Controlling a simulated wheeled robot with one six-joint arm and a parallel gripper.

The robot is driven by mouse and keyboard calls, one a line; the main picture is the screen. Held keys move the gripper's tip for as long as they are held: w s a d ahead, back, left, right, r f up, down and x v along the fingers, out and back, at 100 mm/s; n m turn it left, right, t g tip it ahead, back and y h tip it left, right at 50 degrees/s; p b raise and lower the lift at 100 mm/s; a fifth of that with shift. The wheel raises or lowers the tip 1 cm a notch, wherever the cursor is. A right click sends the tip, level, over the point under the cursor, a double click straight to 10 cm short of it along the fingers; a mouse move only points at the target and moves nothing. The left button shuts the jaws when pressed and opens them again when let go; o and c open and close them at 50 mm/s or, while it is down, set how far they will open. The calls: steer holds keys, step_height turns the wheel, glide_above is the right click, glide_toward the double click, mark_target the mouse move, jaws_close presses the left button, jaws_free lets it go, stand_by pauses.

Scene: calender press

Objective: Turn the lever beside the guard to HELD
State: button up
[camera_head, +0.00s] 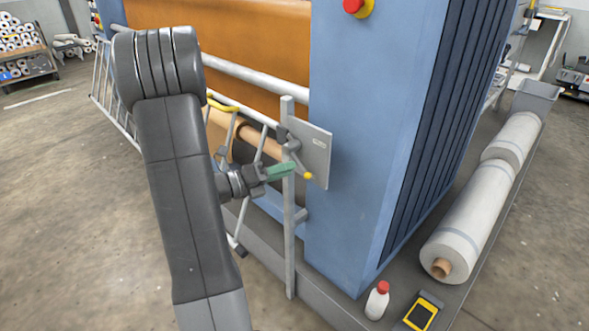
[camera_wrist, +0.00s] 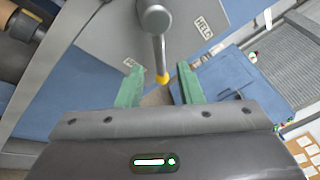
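The lever (camera_head: 299,163) is a short grey rod with a yellow tip, turning on a pivot in front of a grey plate (camera_head: 322,155). In the head view it slopes down and right. In the wrist view the lever (camera_wrist: 159,50) points toward my gripper, and a label that seems to read HELD is on the plate (camera_wrist: 190,12) right of the pivot. A second label lies lower left, too small to read. My gripper (camera_head: 291,169) is open, its green fingers on either side of the yellow tip in the wrist view (camera_wrist: 160,86). I cannot tell whether they touch it.
The barred guard (camera_head: 262,143) and its grey post (camera_head: 289,230) stand close to my gripper. The blue press housing (camera_head: 365,130) rises just right of the plate.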

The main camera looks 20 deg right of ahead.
steer(key=shift+w+d, duration=0.1)
steer(key=shift+d, duration=1.6)
jaws_close()
